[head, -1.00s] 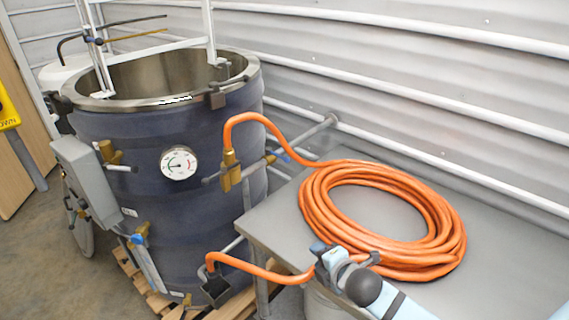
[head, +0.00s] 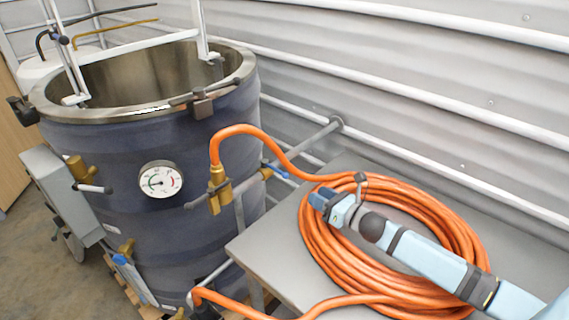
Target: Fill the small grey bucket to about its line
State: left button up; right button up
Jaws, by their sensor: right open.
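A large dark blue-grey vessel (head: 110,215) with a wide steel rim and open top stands at left centre. An orange hose (head: 246,132) rises from a brass fitting (head: 219,190) on its side and runs to a coil (head: 470,232) on the grey table (head: 277,242). My right gripper (head: 338,194) is open and empty over the upper left of the coil; I cannot tell whether it touches the hose. The hose's lower run (head: 240,308) leaves at the bottom edge beside a dark, mostly cut-off piece. I cannot make out the small grey bucket or its line. My left gripper is not in view.
A round gauge (head: 161,180) and a grey box (head: 62,195) sit on the vessel's side. A pipe (head: 308,143) runs between vessel and corrugated wall (head: 440,90). The table's front left corner is bare. A white frame (head: 62,45) stands over the vessel's rim.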

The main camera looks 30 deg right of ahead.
aim_at(283, 172)
jog(key=shift+w+d, duration=0.15)
jog(key=shift+w, duration=0.3)
jog(key=shift+w+a+r, duration=0.2)
jog(key=shift+w+r, duration=0.05)
jog(key=p+x, duration=0.2)
jog(key=x, duration=0.9)
jog(key=shift+w+a+p, duration=0.15)
jog(key=shift+w+p, duration=0.1)
jog(key=shift+p, duration=0.15)
jog(key=shift+w+a+f, duration=0.1)
jog(key=shift+w+a, duration=0.1)
jog(key=shift+w, duration=0.3)
grip_shut()
